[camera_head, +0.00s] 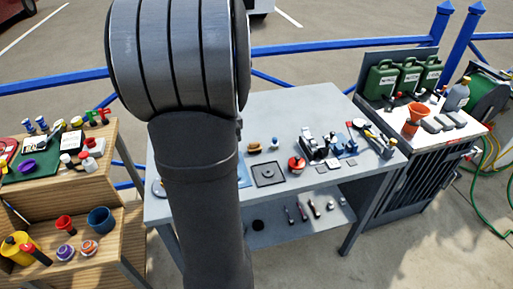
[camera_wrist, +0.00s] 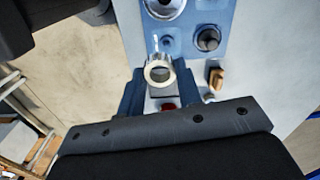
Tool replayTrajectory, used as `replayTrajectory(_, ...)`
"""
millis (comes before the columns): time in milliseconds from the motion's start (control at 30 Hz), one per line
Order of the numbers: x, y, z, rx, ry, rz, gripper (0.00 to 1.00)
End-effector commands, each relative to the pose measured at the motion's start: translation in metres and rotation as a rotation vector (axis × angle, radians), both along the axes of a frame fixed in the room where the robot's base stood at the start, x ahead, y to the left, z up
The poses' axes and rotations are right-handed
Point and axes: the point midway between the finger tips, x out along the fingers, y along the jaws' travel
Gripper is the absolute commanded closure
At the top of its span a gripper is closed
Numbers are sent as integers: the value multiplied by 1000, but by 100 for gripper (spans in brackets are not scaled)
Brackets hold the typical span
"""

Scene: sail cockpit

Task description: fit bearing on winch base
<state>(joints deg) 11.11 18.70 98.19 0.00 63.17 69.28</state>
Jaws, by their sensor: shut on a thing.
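In the wrist view my gripper (camera_wrist: 158,82) is shut on the bearing (camera_wrist: 150,74), a pale metal ring with an open bore. The ring shows between the two dark blue fingers, in front of a blue mat (camera_wrist: 185,42). A thin upright post (camera_wrist: 155,42) and a small round blue piece (camera_wrist: 168,43) show just beyond the ring. A silver round part (camera_wrist: 163,6) is cut off at the top edge, and a dark round part (camera_wrist: 208,39) sits to the right. I cannot tell surely which is the winch base. In the head view my arm hides the gripper and bearing.
A brown brush-like block (camera_wrist: 217,78) lies right of the gripper. The grey workbench (camera_head: 290,105) also bears a dark square plate (camera_head: 268,173), a red round item (camera_head: 297,164) and metal parts at the right. A wooden shelf unit (camera_head: 100,160) stands left, a cabinet with green cans (camera_head: 380,78) right.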

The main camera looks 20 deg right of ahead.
Motion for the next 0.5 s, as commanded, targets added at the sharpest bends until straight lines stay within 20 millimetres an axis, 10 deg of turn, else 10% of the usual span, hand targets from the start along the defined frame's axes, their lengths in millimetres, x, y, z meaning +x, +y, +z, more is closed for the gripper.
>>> replayTrajectory(500, 40, 178, -30, 0, 0, 231, 91)
